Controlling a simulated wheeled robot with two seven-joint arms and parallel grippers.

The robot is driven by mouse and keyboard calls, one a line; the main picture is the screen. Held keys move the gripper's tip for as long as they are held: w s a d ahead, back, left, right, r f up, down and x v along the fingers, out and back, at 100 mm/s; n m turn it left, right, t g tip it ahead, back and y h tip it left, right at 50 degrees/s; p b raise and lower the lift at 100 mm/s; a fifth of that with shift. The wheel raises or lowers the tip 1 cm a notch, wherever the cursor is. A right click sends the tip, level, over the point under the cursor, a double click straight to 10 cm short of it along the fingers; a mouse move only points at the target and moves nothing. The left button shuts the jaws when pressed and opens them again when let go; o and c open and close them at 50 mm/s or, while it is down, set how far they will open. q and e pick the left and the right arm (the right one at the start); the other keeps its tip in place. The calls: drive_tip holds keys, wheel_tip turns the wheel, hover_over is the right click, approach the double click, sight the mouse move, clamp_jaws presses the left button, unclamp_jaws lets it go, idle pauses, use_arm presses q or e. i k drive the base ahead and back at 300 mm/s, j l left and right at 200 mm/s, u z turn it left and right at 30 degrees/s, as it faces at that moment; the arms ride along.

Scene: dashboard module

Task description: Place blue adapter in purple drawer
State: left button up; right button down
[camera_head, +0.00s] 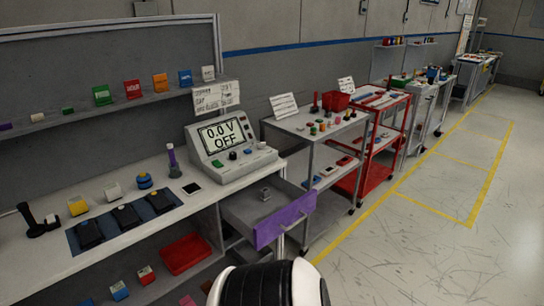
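The purple drawer (286,219) is pulled open under the right end of the workbench. Its purple front faces me, and a small grey object (264,194) shows in its grey inside. A blue round piece (145,181) stands on the workbench top, left of the drawer. It may be the blue adapter, but it is too small to be sure. Another small blue piece (119,290) is on the lower shelf. Neither gripper is in view. Only a white and black part of my own body shows at the bottom middle, below the drawer.
Dark devices lie on a blue mat (80,240). A red tray (186,254) is on the lower shelf. A grey cart (310,130) and red cart stand right. The floor at right is clear.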

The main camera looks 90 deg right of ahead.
sight(260, 215)
drive_tip(key=k+l+z, duration=0.1)
drive_tip(key=l+z, duration=0.2)
drive_tip(key=z, duration=0.15)
drive_tip(key=l+z, duration=0.65)
drive_tip(key=z, duration=0.2)
drive_tip(key=l+z, duration=0.45)
drive_tip(key=i+j, duration=0.05)
drive_tip(key=j, duration=0.05)
